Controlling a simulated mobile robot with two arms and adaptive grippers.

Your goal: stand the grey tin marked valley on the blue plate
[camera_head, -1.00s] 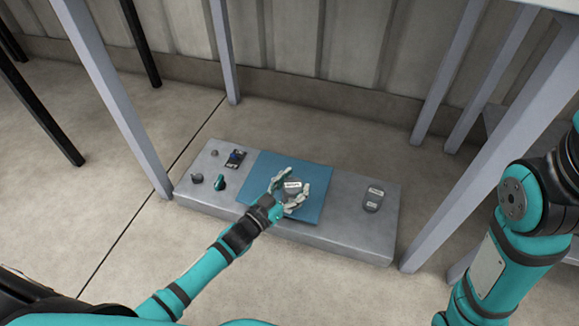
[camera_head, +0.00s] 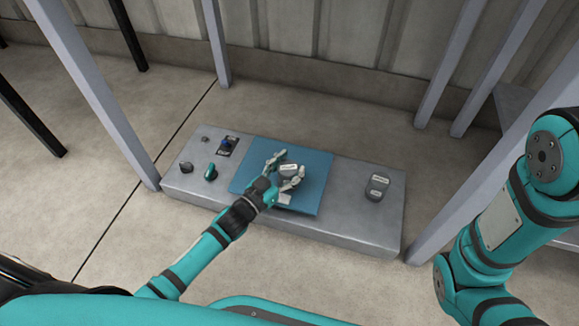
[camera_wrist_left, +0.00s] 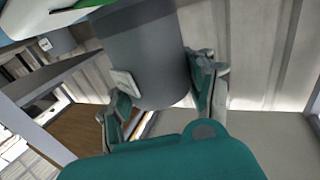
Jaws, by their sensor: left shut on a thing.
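My left gripper (camera_head: 281,168) is shut on a grey tin (camera_head: 289,174), over the middle of the blue plate (camera_head: 316,174). The tin has a white label on top, with lettering too small to read. In the left wrist view the grey tin (camera_wrist_left: 150,55) is between the fingers of my left gripper (camera_wrist_left: 160,95), with a pale tag on its side. I cannot tell whether its base touches the plate. A second grey tin (camera_head: 377,188) with white labels stands to the right of the plate. My right gripper is out of view.
The plate lies on a low grey slab (camera_head: 350,220). At its left are a dark device with a blue knob (camera_head: 227,144), a teal object (camera_head: 210,172) and a grey knob (camera_head: 186,167). Grey posts (camera_head: 100,100) rise on both sides; a ribbed wall stands behind.

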